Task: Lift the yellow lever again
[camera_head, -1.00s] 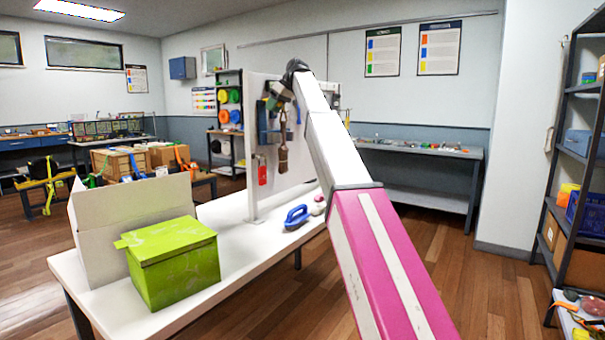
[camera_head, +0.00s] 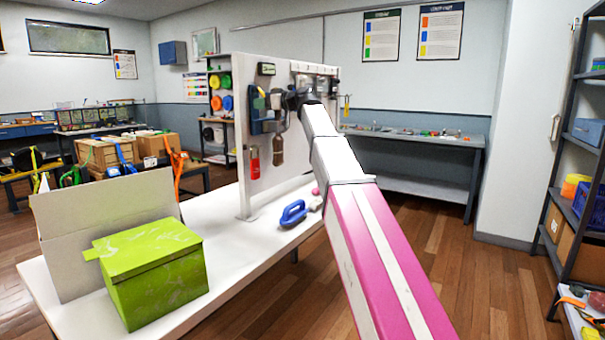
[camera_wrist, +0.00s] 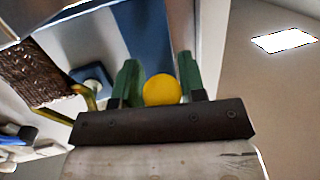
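My gripper (camera_wrist: 161,80) has two green fingers, set a short way apart in the wrist view. A round yellow knob (camera_wrist: 162,90), which looks like the end of the yellow lever, fills the gap between them and appears to touch both. The rest of the lever is hidden.
A blue-handled tool (camera_head: 293,213) lies on the white table (camera_head: 226,238) below the panel. A red item (camera_head: 253,162) and a brown brush (camera_head: 277,150) hang on the panel. A green box (camera_head: 152,272) stands at the front left.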

